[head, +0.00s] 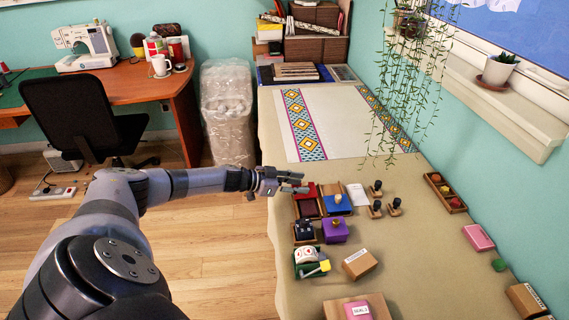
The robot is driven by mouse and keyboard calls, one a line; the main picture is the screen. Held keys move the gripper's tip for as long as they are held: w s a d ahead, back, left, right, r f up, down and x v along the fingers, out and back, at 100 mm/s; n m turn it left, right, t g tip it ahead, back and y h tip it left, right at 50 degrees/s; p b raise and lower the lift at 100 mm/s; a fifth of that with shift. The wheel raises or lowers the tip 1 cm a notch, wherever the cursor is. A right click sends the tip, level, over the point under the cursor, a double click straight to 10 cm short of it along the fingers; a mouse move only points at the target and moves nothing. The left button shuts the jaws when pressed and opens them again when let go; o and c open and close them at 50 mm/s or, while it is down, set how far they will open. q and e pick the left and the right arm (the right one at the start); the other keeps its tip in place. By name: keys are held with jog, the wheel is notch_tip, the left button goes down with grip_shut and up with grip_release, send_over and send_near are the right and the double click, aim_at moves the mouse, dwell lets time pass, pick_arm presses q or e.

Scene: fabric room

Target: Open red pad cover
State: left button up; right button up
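The red pad (308,209) lies on the table's left side, in a wooden frame, dark red inside. A brighter red panel (304,193), which looks like its cover, is at its far side, partly hidden by my gripper. My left gripper (297,182) reaches in from the left over the table edge, at the far left side of the red pad. Its fingers look apart, with nothing seen between them. I cannot tell whether it touches the cover. My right gripper is not in view.
A blue pad (338,209) with a stamp sits right of the red one. A purple box (335,231), a green tray (310,263) and a cardboard box (359,263) stand nearer. Black stamps (376,188) stand to the right. The table's right-middle (430,250) is clear.

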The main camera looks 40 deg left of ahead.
pick_arm(q)
jog(key=v, duration=1.1)
jog(key=shift+s+a, duration=0.1)
jog(key=shift+a, duration=0.1)
